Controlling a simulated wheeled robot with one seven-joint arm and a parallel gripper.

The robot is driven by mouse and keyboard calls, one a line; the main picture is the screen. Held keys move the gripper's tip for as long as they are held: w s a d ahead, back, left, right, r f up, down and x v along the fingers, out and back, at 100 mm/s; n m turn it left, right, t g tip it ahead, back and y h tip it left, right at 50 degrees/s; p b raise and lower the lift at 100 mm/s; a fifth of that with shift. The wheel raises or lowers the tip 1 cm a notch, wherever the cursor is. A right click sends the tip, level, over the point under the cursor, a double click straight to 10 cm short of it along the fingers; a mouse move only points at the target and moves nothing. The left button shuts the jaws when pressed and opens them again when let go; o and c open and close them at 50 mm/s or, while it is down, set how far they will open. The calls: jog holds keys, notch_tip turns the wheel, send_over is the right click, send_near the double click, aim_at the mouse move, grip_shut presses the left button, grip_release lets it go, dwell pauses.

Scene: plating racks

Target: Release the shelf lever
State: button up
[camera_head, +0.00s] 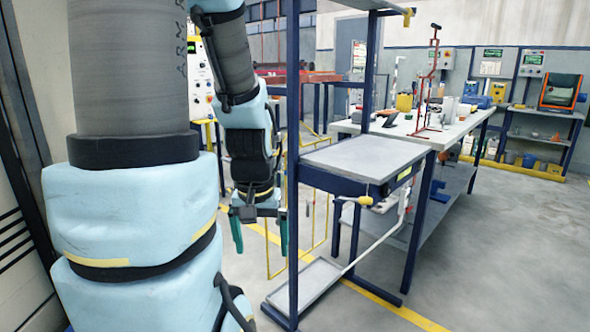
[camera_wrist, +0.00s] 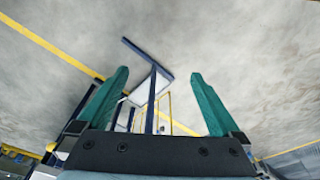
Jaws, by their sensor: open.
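The shelf rack stands right of my gripper, with dark blue posts and a grey middle shelf (camera_head: 365,154). A small yellow-tipped lever (camera_head: 365,200) sits under that shelf's front edge. Another yellow-tipped piece (camera_head: 408,14) shows at the front of the top shelf. I cannot tell which one the task means. My gripper (camera_head: 260,240) hangs pointing down left of the rack, beside its front post and apart from both levers. Its green fingers are spread and empty. They also show open in the wrist view (camera_wrist: 158,78), with floor and part of a blue frame beyond.
A low grey tray (camera_head: 304,284) is at the rack's foot, near a white slanting bar. A long workbench (camera_head: 455,122) with tools stands behind the rack. Yellow rails (camera_head: 318,225) stand behind my gripper. The floor at right (camera_head: 500,240) is clear.

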notch_tip(320, 180, up, 10)
jog(key=p, duration=0.7)
jog(key=shift+f, duration=0.2)
